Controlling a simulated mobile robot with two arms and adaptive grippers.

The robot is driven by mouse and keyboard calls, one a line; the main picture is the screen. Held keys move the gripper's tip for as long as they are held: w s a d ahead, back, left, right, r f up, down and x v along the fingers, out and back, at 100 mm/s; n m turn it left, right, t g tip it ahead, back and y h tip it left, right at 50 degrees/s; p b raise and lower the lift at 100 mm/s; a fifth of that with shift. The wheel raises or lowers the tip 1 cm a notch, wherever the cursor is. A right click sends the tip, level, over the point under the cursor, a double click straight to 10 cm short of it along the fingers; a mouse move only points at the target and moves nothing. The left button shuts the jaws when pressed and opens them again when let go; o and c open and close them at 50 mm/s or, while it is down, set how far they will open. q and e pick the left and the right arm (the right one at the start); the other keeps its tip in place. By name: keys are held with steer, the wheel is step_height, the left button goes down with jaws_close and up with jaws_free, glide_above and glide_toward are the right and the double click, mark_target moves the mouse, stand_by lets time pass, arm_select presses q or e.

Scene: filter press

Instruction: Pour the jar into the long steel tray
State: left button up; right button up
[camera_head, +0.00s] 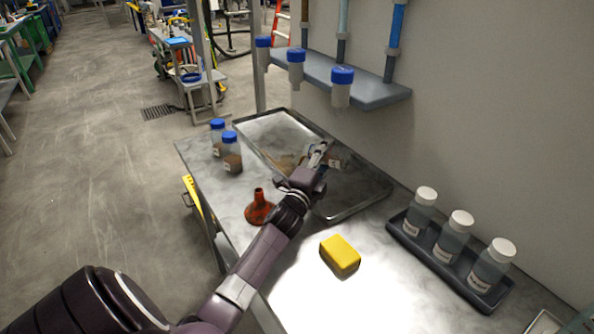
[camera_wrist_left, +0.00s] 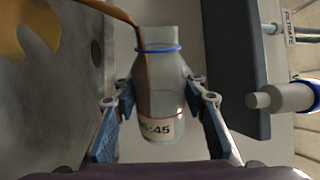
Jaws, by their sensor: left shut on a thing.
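My left gripper (camera_head: 318,160) is over the long steel tray (camera_head: 262,162) and shut on the clear jar (camera_head: 338,161). In the left wrist view the jar (camera_wrist_left: 165,78) sits between the two fingers (camera_wrist_left: 160,115). It is uncapped, with a blue ring at its neck and a label ending in "45". It is tipped: brown liquid lies along one wall and a brown stream (camera_wrist_left: 118,14) leaves the mouth. A brown patch (camera_head: 286,161) lies in the tray and also shows in the left wrist view (camera_wrist_left: 35,25). My right gripper is not in view.
Two blue-capped jars (camera_head: 231,158) stand left of the tray. An orange funnel (camera_head: 259,212) and a yellow block (camera_head: 340,255) are on the table. A dark rack (camera_head: 425,257) holds white-capped bottles at right. A grey shelf (camera_head: 375,93) overhangs the tray's back.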

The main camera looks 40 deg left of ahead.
arm_select(q)
steer(key=shift+d+f+n, duration=0.1)
steer(key=shift+n, duration=0.3)
steer(key=shift+r+n+y+p, duration=0.45)
steer(key=shift+n+p, duration=0.25)
steer(key=shift+n, duration=0.3)
stand_by(0.4)
